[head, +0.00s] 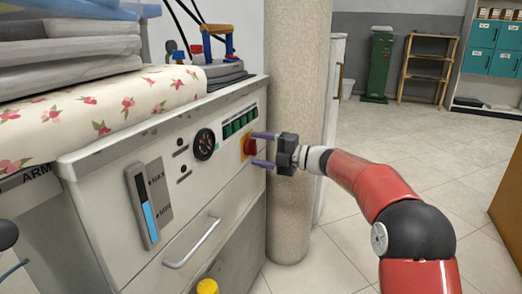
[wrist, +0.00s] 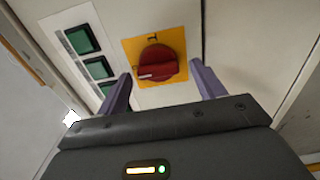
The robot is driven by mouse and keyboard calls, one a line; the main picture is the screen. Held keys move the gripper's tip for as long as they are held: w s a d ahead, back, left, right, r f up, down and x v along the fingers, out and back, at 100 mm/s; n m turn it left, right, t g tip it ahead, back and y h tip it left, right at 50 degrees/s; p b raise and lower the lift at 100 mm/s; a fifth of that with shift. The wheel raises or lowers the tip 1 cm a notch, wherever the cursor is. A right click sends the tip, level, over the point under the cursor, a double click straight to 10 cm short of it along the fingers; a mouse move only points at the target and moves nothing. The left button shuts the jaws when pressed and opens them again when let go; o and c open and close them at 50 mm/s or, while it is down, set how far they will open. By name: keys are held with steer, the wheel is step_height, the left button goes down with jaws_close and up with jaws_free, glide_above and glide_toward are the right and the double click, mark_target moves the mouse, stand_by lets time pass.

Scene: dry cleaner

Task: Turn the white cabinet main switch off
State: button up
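The white cabinet (head: 110,215) stands at the left in the head view. Its main switch is a red rotary knob on a yellow plate; it shows in the head view (head: 250,147) and in the wrist view (wrist: 157,63). A pale mark is on the knob's left side, and a black mark is on the plate above it. My gripper (head: 262,149) is in front of the switch with its two purple fingers apart. In the wrist view the fingers (wrist: 161,80) lie to either side of the knob, with a gap to it on both sides.
Green buttons (wrist: 82,39) sit left of the switch. The cabinet front also has a dial (head: 204,144), a level gauge (head: 149,204) and a drawer handle (head: 192,243). A round column (head: 297,100) stands just behind my gripper. Open tiled floor lies to the right.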

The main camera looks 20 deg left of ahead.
steer(key=d, duration=0.7)
steer(key=shift+s+d, duration=0.3)
steer(key=shift+d, duration=0.1)
